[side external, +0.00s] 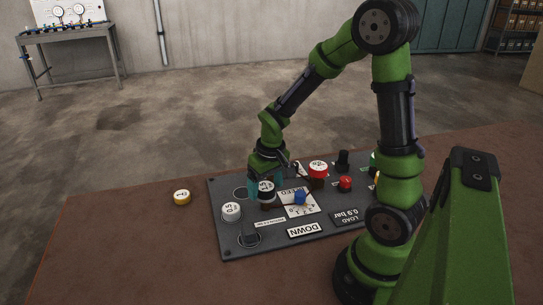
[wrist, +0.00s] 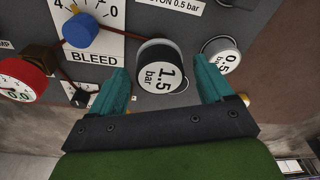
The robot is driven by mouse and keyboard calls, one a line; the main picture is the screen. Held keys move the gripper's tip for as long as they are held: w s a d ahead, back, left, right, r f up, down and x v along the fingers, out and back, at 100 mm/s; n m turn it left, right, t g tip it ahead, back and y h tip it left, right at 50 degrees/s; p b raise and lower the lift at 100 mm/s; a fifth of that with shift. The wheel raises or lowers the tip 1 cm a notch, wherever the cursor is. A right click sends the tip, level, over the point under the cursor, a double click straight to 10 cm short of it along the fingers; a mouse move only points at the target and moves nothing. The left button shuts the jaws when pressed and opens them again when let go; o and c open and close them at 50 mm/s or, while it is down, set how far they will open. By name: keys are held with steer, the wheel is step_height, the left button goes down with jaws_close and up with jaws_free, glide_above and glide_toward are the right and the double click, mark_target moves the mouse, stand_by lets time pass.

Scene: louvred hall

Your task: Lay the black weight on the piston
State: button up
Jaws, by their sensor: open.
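The black weight (side external: 266,194) has a white top; in the wrist view its label (wrist: 162,78) reads 1.5 bar. It is on the dark panel (side external: 225,245), and I cannot tell what is directly beneath it. My gripper (side external: 268,180) is low over the panel with its teal fingers apart. In the wrist view the fingers (wrist: 162,88) lie on either side of the black weight, with gaps showing. A label reading PISTON 0.5 bar (wrist: 172,4) is at the top of the wrist view. I cannot clearly make out the piston itself.
A silver 0.5 bar weight (side external: 231,211) is to the left, close to one finger. A blue BLEED knob (side external: 300,198), a red-rimmed gauge (side external: 318,168) and a red button (side external: 345,183) are to the right. A yellow-rimmed weight (side external: 181,197) lies on the brown tabletop (side external: 130,245), left of the panel.

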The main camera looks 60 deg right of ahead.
mark_target(270, 190)
step_height(270, 190, up, 12)
steer(key=s, duration=0.2)
steer(key=s+a+r+t+y, duration=0.1)
steer(key=s+a+r+t, duration=0.1)
steer(key=a, duration=0.4)
steer(key=s+a+r+t+y, duration=0.1)
steer(key=s+a+r+t, duration=0.2)
steer(key=a, duration=0.4)
steer(key=shift+s+r+t+y, duration=0.3)
steer(key=shift+s+r+y, duration=0.1)
steer(key=shift+s, duration=0.15)
steer(key=shift+c, duration=0.3)
